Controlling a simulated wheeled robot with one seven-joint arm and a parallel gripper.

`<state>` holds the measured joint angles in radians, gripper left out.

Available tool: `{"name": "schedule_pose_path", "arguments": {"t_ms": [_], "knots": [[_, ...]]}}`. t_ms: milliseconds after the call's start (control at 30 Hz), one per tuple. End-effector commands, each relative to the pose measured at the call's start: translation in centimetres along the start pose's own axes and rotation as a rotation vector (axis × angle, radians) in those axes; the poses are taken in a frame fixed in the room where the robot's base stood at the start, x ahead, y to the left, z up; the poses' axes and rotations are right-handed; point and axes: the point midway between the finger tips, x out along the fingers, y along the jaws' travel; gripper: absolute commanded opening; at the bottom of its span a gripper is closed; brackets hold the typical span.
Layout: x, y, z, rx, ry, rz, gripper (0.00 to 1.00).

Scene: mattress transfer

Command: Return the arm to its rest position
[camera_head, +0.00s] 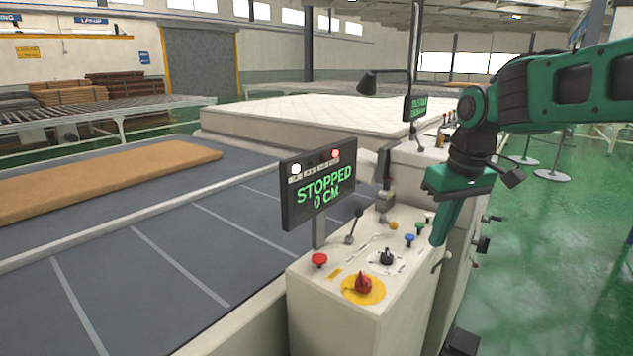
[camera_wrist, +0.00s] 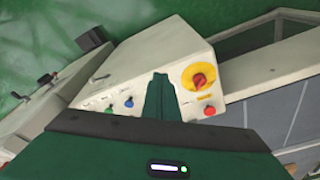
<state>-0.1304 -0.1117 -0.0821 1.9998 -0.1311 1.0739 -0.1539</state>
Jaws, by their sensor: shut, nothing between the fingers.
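My arm reaches in from the right in the head view. My gripper (camera_head: 438,240) is green, points down and is shut with nothing held. It hangs by the right side of the control box (camera_head: 330,310), near the blue and green buttons. In the wrist view my gripper (camera_wrist: 160,80) shows as a closed green wedge in front of the box's top panel. I cannot tell whether it touches the box. The box carries a red and yellow rotary switch (camera_head: 363,284), a red button (camera_head: 319,260) and a lever (camera_head: 354,225). Its screen (camera_head: 318,185) reads STOPPED 0 CM.
A white mattress (camera_head: 290,120) lies behind the box. A brown slab (camera_head: 110,180) lies on the grey conveyor table (camera_head: 130,265) at left. A second console (camera_head: 425,155) with a screen stands beyond the box. Green floor (camera_head: 560,260) at right is largely open.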

Motion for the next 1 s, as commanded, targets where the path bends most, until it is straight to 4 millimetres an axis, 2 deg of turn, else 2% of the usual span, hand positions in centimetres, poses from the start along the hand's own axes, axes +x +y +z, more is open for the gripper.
{"name": "schedule_pose_path", "arguments": {"t_ms": [33, 100, 167, 200, 300, 400, 500, 600, 700, 1000], "knots": [[0.1, 1.9, 3.1, 0.088, -0.013, 0.013, 0.00], [0.6, 4.0, 7.1, 0.206, -0.033, 0.029, 0.00], [1.0, 5.5, 10.8, 0.307, -0.049, 0.042, 0.00], [1.4, 6.3, 13.3, 0.374, -0.061, 0.050, 0.00], [2.4, 7.5, 19.4, 0.538, -0.091, 0.067, 0.00], [3.5, 7.8, 24.8, 0.679, -0.117, 0.078, 0.00], [4.4, 7.5, 28.7, 0.783, -0.138, 0.086, 0.00], [5.1, 7.0, 31.1, 0.848, -0.152, 0.090, 0.00], [5.4, 6.8, 32.1, 0.876, -0.159, 0.091, 0.00], [5.4, 6.8, 32.2, 0.878, -0.160, 0.092, 0.00]]}}
